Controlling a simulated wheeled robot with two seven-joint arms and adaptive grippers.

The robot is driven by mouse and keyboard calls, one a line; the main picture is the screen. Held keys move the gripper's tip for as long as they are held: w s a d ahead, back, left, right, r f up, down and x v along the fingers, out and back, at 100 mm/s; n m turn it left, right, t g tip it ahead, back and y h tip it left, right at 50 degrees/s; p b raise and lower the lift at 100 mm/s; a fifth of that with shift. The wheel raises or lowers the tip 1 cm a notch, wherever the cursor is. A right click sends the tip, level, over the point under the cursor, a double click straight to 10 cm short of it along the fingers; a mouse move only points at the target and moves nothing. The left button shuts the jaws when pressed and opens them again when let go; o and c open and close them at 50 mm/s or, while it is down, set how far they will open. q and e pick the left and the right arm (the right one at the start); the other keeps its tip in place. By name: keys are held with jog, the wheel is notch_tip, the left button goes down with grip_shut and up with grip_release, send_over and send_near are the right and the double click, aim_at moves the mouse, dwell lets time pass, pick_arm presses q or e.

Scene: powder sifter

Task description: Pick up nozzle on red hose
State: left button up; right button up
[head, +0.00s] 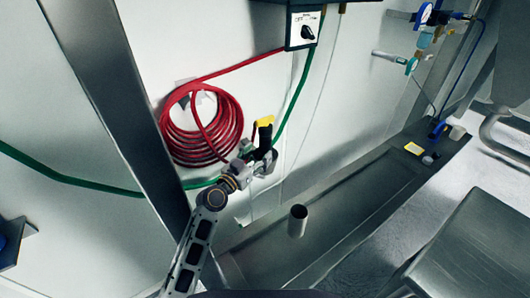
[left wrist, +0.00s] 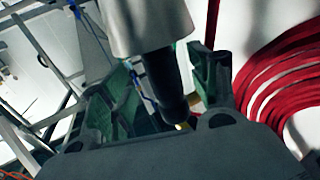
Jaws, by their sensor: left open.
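The red hose (head: 200,125) hangs in a coil on the white wall, left of centre in the head view. Its red loops also fill the right side of the left wrist view (left wrist: 285,80). A black and yellow piece (head: 264,124), which looks like the nozzle, shows just right of the coil at my left gripper (head: 262,158). In the left wrist view a silver and black cylinder (left wrist: 165,75) lies between the open fingers of my left gripper (left wrist: 160,90). I cannot tell whether a finger touches it. My right gripper is not in view.
A green hose (head: 298,92) runs down the wall behind my left gripper. A grey switch box (head: 303,28) is above. A metal post (head: 110,90) stands left of the coil. A short open pipe (head: 298,220) rises from the dark trough (head: 340,215) below.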

aim_at(262, 150)
pick_arm(q)
jog(key=shift+w, duration=0.1)
dwell(0.3)
jog(key=shift+p+x, duration=0.6)
jog(key=shift+x, duration=1.9)
grip_shut()
